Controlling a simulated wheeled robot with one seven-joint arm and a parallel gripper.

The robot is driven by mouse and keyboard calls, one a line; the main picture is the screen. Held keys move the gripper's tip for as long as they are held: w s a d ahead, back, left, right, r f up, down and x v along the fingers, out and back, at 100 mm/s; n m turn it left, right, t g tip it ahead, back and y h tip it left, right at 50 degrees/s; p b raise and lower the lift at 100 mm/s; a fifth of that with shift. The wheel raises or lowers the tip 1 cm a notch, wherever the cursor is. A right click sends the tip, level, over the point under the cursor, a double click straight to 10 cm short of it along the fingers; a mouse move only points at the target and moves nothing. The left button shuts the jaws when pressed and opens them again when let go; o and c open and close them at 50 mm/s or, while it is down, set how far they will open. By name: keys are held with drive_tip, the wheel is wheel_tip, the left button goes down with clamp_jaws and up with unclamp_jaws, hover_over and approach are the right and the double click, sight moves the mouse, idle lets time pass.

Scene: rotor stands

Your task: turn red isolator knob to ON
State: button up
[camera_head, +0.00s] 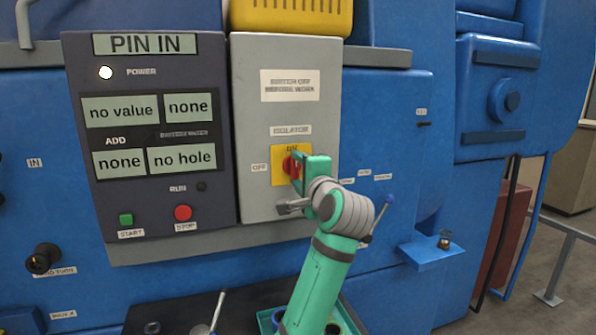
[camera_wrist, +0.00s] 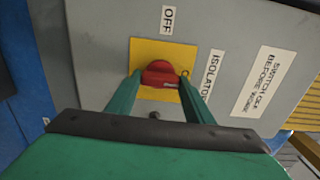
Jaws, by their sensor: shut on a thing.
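The red isolator knob (camera_head: 288,166) sits on a yellow plate (camera_head: 277,178) on the grey isolator panel, with the OFF label to its left and the ON label above. My gripper (camera_head: 299,172) is at the knob and hides its right side in the head view. In the wrist view the red knob (camera_wrist: 160,73) sits between my two green fingertips (camera_wrist: 161,80), which are shut on it. The OFF label (camera_wrist: 167,20) is at the top there, and the ON mark is partly hidden by the right finger. I cannot tell exactly where the knob points.
A dark control panel (camera_head: 150,200) with a green START button (camera_head: 126,219) and a red STOP button (camera_head: 183,212) stands left of the isolator panel. A small blue shelf (camera_head: 430,254) juts out at the lower right.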

drive_tip(key=shift+d, duration=0.1)
drive_tip(key=o, duration=1)
drive_tip(key=shift+o, duration=0.2)
drive_tip(key=v, duration=1.1)
drive_tip(key=shift+w, duration=0.1)
drive_tip(key=shift+w, duration=0.1)
